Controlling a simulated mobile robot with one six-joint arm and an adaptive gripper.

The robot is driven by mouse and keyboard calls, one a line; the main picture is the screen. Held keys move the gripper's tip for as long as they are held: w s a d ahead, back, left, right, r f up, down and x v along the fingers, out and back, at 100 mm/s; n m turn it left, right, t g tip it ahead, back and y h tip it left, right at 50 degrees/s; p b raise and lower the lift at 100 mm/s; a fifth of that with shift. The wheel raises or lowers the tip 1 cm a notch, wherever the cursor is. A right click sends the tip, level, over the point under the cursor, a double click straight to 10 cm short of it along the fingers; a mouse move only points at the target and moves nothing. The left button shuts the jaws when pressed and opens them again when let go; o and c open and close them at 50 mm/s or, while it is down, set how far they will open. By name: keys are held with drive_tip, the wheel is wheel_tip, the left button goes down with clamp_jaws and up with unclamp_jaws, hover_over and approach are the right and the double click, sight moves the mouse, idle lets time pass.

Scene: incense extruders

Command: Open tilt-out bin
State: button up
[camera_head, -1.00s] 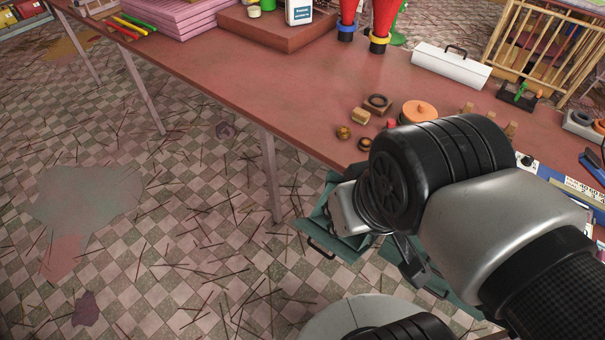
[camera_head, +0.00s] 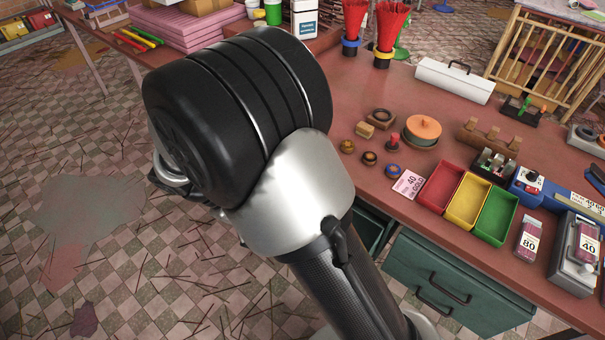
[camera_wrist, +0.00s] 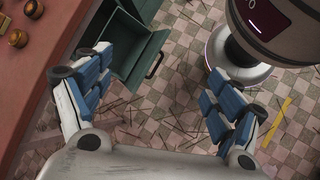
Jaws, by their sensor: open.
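A green tilt-out bin (camera_wrist: 143,55) with a black handle (camera_wrist: 155,65) stands tilted out below the table edge in the wrist view; its inside shows. In the head view, only part of a green bin (camera_head: 372,228) shows beside my arm. To its right is another green bin front (camera_head: 480,308) with a dark handle; I cannot tell how far it is tilted. My gripper (camera_wrist: 156,68) is open and empty, its blue-padded fingers wide apart, with the tilted-out bin and its handle seen between and beyond them. My arm hides the gripper in the head view.
The red-brown table (camera_head: 330,105) is above the bins. On it stand red, yellow and green trays (camera_head: 468,198), an orange-lidded pot (camera_head: 423,128) and a white toolbox (camera_head: 455,80). The tiled floor (camera_head: 150,285) at left is open, scattered with thin sticks.

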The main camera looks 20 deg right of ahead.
drive_tip(key=shift+o, duration=1.2)
wheel_tip(320, 180, down, 7)
drive_tip(key=a+n+h, duration=0.2)
drive_tip(key=shift+w+a+f+t, duration=0.15)
drive_tip(key=shift+w+a+t, duration=0.15)
drive_tip(key=shift+a, duration=0.1)
drive_tip(key=s+d+f+n+t+h, duration=0.1)
drive_tip(key=s+f+n+t+h, duration=0.4)
drive_tip(key=f, duration=0.9)
drive_tip(key=s+d+f+n+t, duration=0.1)
drive_tip(key=s+f+n+t, duration=0.2)
drive_tip(key=f+n+t, duration=0.8)
drive_tip(key=w+d+f+m+g, duration=0.1)
drive_tip(key=w+d, duration=0.2)
drive_tip(key=d, duration=0.1)
drive_tip(key=w+d+f+m+g, duration=0.1)
drive_tip(key=w+d+g, duration=0.1)
drive_tip(key=d, duration=0.3)
drive_tip(key=w+d+f+g+b, duration=0.1)
drive_tip(key=w+d, duration=0.3)
drive_tip(key=d, duration=0.1)
drive_tip(key=shift+w+f+m+g, duration=0.25)
drive_tip(key=shift+w+m+g, duration=0.05)
drive_tip(key=shift+w+m, duration=0.1)
